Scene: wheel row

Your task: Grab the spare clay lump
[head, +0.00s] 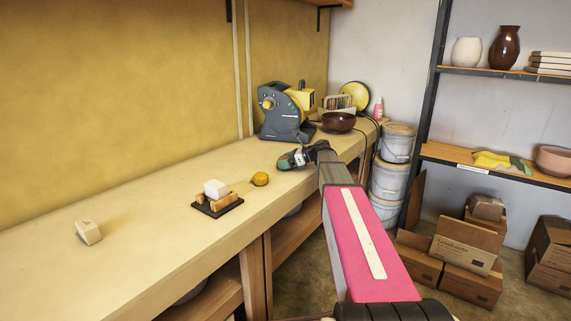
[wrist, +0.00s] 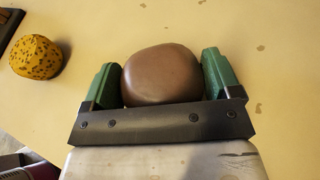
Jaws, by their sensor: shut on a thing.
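A smooth brown rounded lump (wrist: 162,74), which looks like the clay lump, sits between the two green fingers of my gripper (wrist: 161,78) in the wrist view. The fingers are shut on it, one on each side. In the head view my gripper (head: 291,159) is low over the workbench near its front edge, right of a yellow ball. The lump is mostly hidden there by the gripper. I cannot tell whether it touches the bench top.
The yellow ball (head: 260,179) is close by; it looks speckled in the wrist view (wrist: 36,57). A dark stand (head: 217,207) holds a white block (head: 215,188). A pale block (head: 89,232) lies at left. A grey-yellow machine (head: 284,112) and brown bowl (head: 338,122) stand behind.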

